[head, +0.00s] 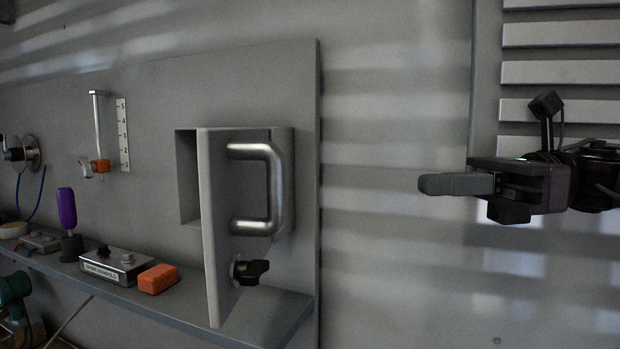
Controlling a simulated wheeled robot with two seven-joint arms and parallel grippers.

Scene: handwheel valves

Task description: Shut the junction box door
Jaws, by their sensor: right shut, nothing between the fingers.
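The junction box (187,175) is a grey box on the panel at the centre of the head view. Its grey door (216,215) stands open, with its free edge swung out toward me and a dark gap into the box on its left. My left gripper is not in view.
A shelf (190,310) below the box holds an orange block (158,279), a labelled metal box (114,266) and a purple-handled item (67,209). A lever with a scale (123,135) is on the panel. Bare wall (380,250) lies between door and right gripper.

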